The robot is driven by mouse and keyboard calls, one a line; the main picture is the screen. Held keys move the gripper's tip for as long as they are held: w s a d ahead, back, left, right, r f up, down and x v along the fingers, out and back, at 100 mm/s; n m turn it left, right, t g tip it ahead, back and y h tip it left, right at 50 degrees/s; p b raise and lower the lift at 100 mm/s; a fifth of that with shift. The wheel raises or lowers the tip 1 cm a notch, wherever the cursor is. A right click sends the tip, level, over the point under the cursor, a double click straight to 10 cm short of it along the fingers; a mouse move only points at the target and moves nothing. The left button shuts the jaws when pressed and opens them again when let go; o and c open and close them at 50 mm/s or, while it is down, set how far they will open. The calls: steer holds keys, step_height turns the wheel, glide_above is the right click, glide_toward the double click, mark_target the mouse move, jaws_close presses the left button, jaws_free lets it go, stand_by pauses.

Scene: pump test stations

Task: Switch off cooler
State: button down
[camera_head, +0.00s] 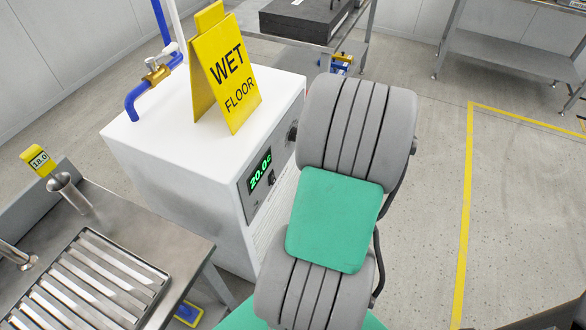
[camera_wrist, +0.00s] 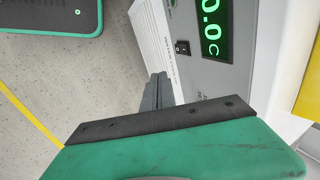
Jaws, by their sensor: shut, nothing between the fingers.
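The cooler (camera_head: 160,150) is a white box with a grey front panel. Its green display (camera_head: 261,168) is lit and reads 20.0 C. A small black rocker switch (camera_head: 271,178) sits beside the display. In the wrist view, the switch (camera_wrist: 182,47) shows next to the partly cut-off display (camera_wrist: 212,27). My gripper (camera_wrist: 158,76) is shut and empty, with its dark fingers pointing at the panel side just below and left of the switch. I cannot tell whether they touch the panel. In the head view my gripper is hidden by my arm.
A yellow wet floor sign (camera_head: 225,75) stands on the cooler, beside a brass valve (camera_head: 157,70) and blue pipes (camera_head: 133,103). A steel bench with a slotted tray (camera_head: 85,285) is at the lower left. Open floor with a yellow line (camera_head: 466,200) lies to the right.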

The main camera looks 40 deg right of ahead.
steer(key=s+d+f+m+t+b, duration=0.1)
steer(key=s+d+f+m+b, duration=0.15)
steer(key=s+f, duration=0.25)
steer(key=s+d+f+m+t+b, duration=0.1)
steer(key=s+d+f+b, duration=0.2)
steer(key=s+f+b, duration=0.15)
steer(key=w+a+r+n+t+y+p, duration=0.1)
steer(key=w+a+r+n+t+y, duration=0.1)
steer(key=w+a+r+n, duration=0.2)
steer(key=shift+w+a+r, duration=0.2)
steer(key=shift+w+r, duration=0.7)
steer(key=shift+w, duration=0.15)
steer(key=b, duration=0.3)
glide_toward(274, 181)
steer(key=shift+d+x, duration=0.2)
steer(key=shift+x, duration=2.95)
steer(key=shift+f, duration=0.1)
